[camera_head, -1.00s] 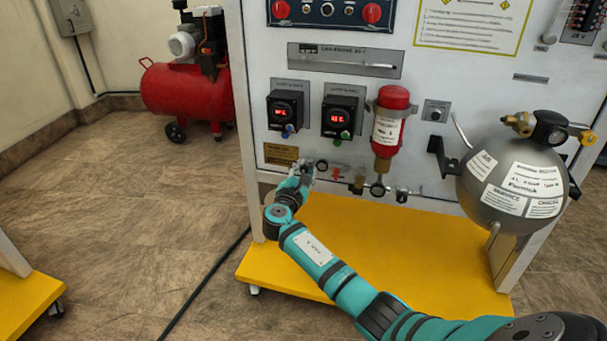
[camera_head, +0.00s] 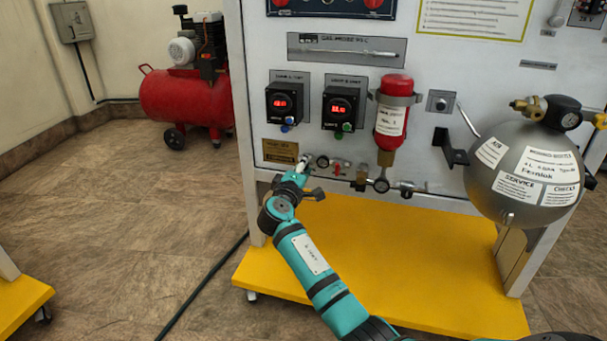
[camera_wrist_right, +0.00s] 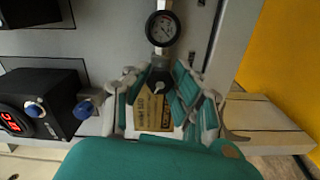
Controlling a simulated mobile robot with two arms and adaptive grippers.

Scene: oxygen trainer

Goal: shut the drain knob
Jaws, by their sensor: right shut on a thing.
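The drain knob (camera_wrist_right: 158,82) shows in the right wrist view as a small dark part below the round gauge, between the finger pads. A small light mark is on its face. My right gripper (camera_wrist_right: 160,98) is shut on it, with one finger on each side. In the head view my right gripper (camera_head: 300,172) is at the lower left of the white panel, just left of the gauge (camera_head: 322,161), and its fingers largely hide the knob. The knob's exact turn angle is hard to tell. My left gripper is not in view.
Two black display units (camera_head: 284,103) and a red cylinder (camera_head: 392,112) are above the row of fittings. A grey sphere (camera_head: 525,165) is at the right. The yellow base (camera_head: 400,262) lies below.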

